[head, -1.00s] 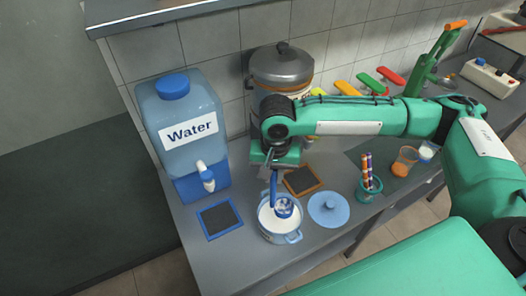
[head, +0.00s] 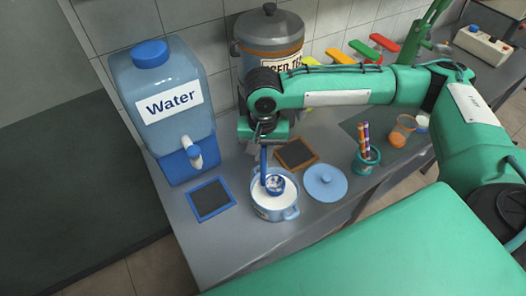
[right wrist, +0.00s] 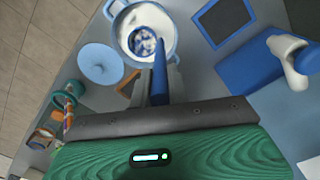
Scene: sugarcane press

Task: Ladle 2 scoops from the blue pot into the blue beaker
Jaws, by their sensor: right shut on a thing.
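The blue pot (head: 288,214) stands on the counter, open, with white liquid inside. A ladle with a blue handle (head: 263,162) hangs upright, its bowl (head: 274,185) within the pot's mouth; I cannot tell how deep it sits. My right gripper (head: 262,143) is shut on the top of the handle, above the pot. The right wrist view shows the ladle handle (right wrist: 160,72) between the fingers and the bowl inside the pot (right wrist: 171,40). A pale bluish cup (head: 423,122), likely the blue beaker, stands at the right, partly hidden behind an orange cup. My left gripper is not in view.
The blue lid (head: 325,183) lies right of the pot. A teal holder (head: 366,161) with sticks and the orange cup (head: 402,132) stand farther right. A water dispenser (head: 165,115) stands left, with a blue-framed panel (head: 211,199) before it. An orange-framed panel (head: 296,154) lies behind.

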